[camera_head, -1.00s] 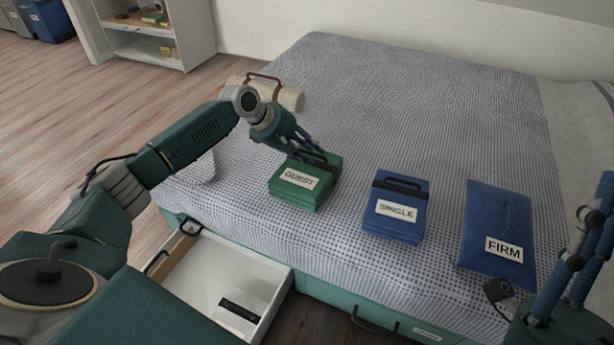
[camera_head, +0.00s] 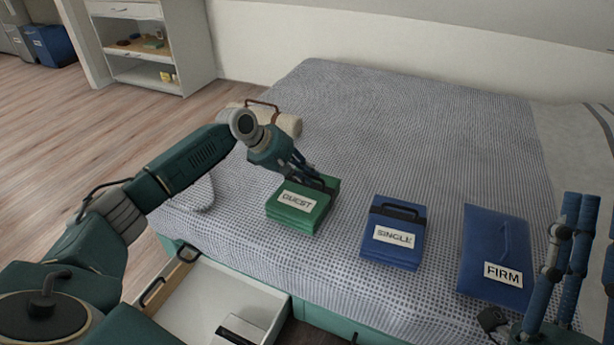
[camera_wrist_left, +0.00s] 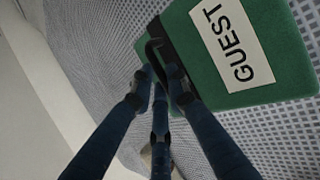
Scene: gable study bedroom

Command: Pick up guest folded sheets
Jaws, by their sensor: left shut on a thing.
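The guest folded sheets (camera_head: 292,216) are a green stack with a white GUEST label and a dark carry handle. They lie on the bed near its front left edge, with no clear gap beneath. My left gripper (camera_head: 320,184) is at the stack's far edge, shut on the handle. In the left wrist view the fingers (camera_wrist_left: 161,88) close around the dark handle, beside the green stack (camera_wrist_left: 283,76). The fingers hide part of the handle. My right gripper (camera_head: 588,212) is at the right edge, fingers upward and spread, holding nothing visible.
A blue stack labelled SINGLE (camera_head: 392,252) and a blue FIRM piece (camera_head: 490,240) lie to the right on the bed (camera_head: 400,120). A cream roll (camera_head: 285,123) lies behind my left arm. An open drawer (camera_head: 205,290) juts out below the bed's front.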

